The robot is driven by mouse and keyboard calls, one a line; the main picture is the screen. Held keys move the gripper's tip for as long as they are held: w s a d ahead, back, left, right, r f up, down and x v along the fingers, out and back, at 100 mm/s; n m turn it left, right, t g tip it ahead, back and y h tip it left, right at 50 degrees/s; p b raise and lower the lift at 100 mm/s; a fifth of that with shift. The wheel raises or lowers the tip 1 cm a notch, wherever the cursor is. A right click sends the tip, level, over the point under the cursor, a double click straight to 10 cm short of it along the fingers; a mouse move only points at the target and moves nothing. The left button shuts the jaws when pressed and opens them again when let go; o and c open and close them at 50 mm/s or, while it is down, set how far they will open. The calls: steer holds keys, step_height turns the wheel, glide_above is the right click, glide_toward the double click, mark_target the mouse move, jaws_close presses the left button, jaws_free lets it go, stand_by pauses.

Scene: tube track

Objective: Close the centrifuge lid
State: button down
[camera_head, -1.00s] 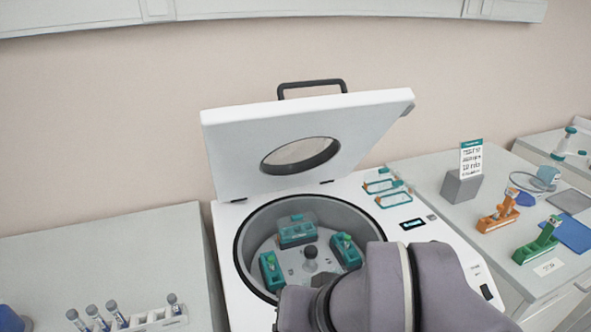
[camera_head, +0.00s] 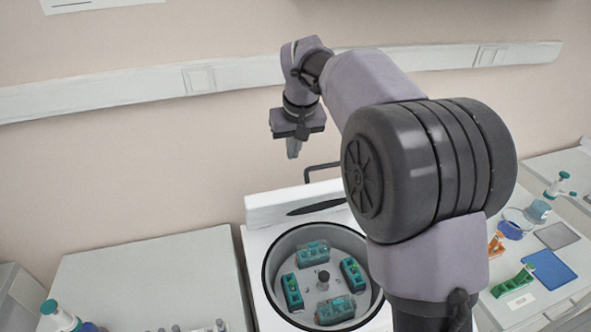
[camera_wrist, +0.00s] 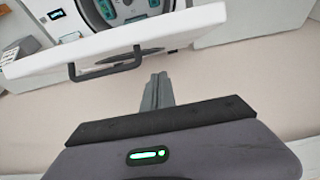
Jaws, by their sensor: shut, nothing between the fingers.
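The centrifuge (camera_head: 257,262) has its white lid (camera_head: 262,210) standing open at the back, seen nearly edge-on. The lid's dark handle (camera_head: 308,174) rises behind it, partly hidden by my arm. My gripper (camera_head: 293,152) is shut and empty, pointing down, above and behind the lid on the wall side. In the wrist view the lid (camera_wrist: 150,47) crosses the upper part with its handle (camera_wrist: 104,74). My shut fingers (camera_wrist: 158,84) show just clear of the lid's edge, right of the handle. The open bowl holds a rotor (camera_head: 322,285) with several teal buckets.
The beige wall and a white rail (camera_head: 130,90) are behind the centrifuge. A grey bench (camera_head: 150,275) stands to the left. A right bench carries a green rack (camera_head: 512,284), a blue mat (camera_head: 550,270) and other items. My arm hides the centrifuge's right side.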

mark_target(295, 187)
steer(key=f, duration=0.2)
steer(key=s+f, duration=0.1)
steer(key=f, duration=0.4)
steer(key=shift+s+d, duration=0.15)
steer(key=shift+s, duration=0.15)
steer(key=shift+w+f, duration=0.1)
steer(key=shift+w, duration=0.05)
